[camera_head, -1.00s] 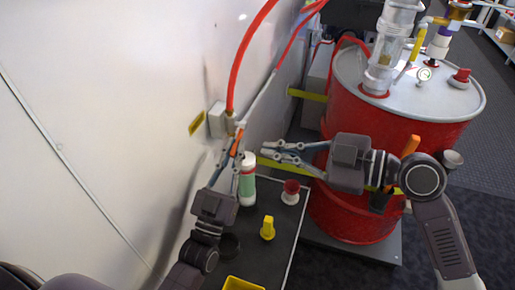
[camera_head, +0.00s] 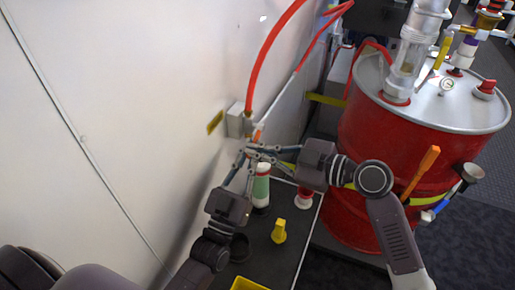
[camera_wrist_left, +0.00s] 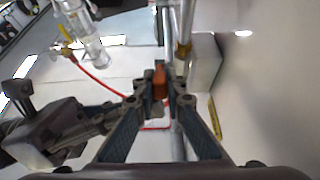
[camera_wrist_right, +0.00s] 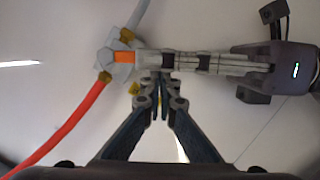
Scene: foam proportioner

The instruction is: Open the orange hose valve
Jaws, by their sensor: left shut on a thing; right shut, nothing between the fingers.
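The orange valve handle (camera_head: 258,135) is on the hose fitting at the white wall, at the lower end of the red hose (camera_head: 252,75). My left gripper (camera_wrist_left: 160,92) is shut on this handle, which shows between its fingertips in the left wrist view (camera_wrist_left: 159,80). In the right wrist view the orange handle (camera_wrist_right: 124,58) shows beside the pale fitting (camera_wrist_right: 112,56). My right gripper (camera_wrist_right: 159,82) is shut and empty, its tips right by the left gripper's fingers; I cannot tell whether they touch. In the head view the crossing fingers partly hide the handle.
A dark cart top (camera_head: 262,262) below holds a green-and-white bottle (camera_head: 261,186), a red-and-white knob (camera_head: 304,198) and a yellow valve-shaped piece (camera_head: 279,231). A large red drum (camera_head: 385,145) stands to the right, beside my right arm. The white wall is close on the left.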

